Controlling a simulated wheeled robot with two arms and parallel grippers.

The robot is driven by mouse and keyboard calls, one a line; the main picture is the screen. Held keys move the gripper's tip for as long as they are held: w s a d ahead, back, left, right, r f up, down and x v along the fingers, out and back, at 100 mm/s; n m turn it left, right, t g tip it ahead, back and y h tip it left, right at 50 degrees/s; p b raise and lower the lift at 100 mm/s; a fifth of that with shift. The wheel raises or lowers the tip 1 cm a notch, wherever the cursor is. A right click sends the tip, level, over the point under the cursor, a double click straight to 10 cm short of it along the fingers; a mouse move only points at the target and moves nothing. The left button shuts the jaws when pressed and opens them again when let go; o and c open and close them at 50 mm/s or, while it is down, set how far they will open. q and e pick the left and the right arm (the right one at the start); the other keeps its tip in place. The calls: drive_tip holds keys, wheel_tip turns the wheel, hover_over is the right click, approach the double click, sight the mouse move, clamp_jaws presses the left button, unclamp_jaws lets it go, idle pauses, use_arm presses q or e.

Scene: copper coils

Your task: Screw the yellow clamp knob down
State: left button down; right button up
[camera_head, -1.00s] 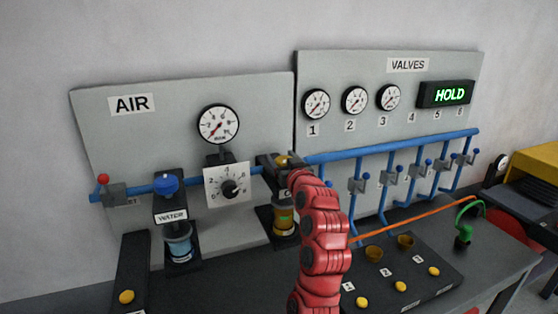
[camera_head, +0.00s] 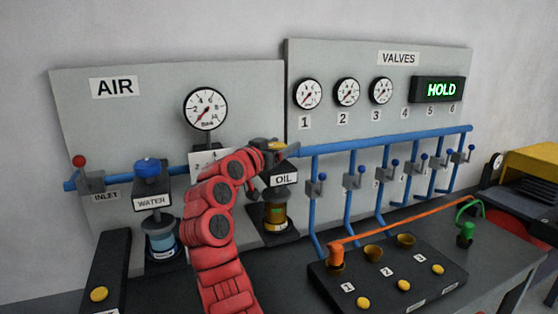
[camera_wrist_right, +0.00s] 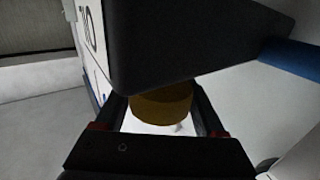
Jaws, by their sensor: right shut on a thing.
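The yellow clamp knob (camera_head: 278,145) sits on top of the black OIL unit (camera_head: 284,180) in the head view, partly hidden by my gripper. In the right wrist view the knob (camera_wrist_right: 160,104) is a short yellow cylinder against the black block, between the two dark fingers. My right gripper (camera_head: 267,149) is shut on the knob, its red arm reaching up from the bottom left of the OIL unit. It also shows in the right wrist view (camera_wrist_right: 160,112). My left gripper is not in view.
Left of my arm stands the WATER unit with a blue knob (camera_head: 147,168). A blue pipe (camera_head: 390,143) with several valves runs right. Below is a black console (camera_head: 420,290) with an orange plug (camera_head: 336,256) in a socket. A gauge (camera_head: 205,109) hangs behind.

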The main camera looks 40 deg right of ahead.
drive_tip(key=m+g, duration=0.2)
drive_tip(key=g, duration=0.1)
drive_tip(key=shift+s+r+h+p, duration=0.1)
drive_tip(key=shift+s+h+p, duration=0.1)
drive_tip(key=shift+h+p, duration=0.2)
drive_tip(key=shift+s+d+m+g+p, duration=0.1)
drive_tip(key=shift+s+m+g+p, duration=0.1)
drive_tip(key=shift+m+g+p, duration=0.75)
drive_tip(key=shift+g+b, duration=0.3)
drive_tip(key=shift+g, duration=0.15)
drive_tip(key=shift+f, duration=0.2)
drive_tip(key=o, duration=1.3)
drive_tip(key=shift+o, duration=0.2)
drive_tip(key=shift+r, duration=0.15)
drive_tip(key=shift+s+a+r+b, duration=0.2)
drive_tip(key=shift+r+b, duration=0.1)
drive_tip(key=shift+r, duration=0.5)
drive_tip(key=shift+s+a+r+b, duration=0.1)
drive_tip(key=shift+s+r+b, duration=0.15)
drive_tip(key=shift+r, duration=0.55)
drive_tip(key=s+a+r+b, duration=0.1)
drive_tip(key=s+a+b, duration=0.1)
drive_tip(key=s+a, duration=0.6)
drive_tip(key=s, duration=0.4)
drive_tip(key=shift+s+r, duration=0.25)
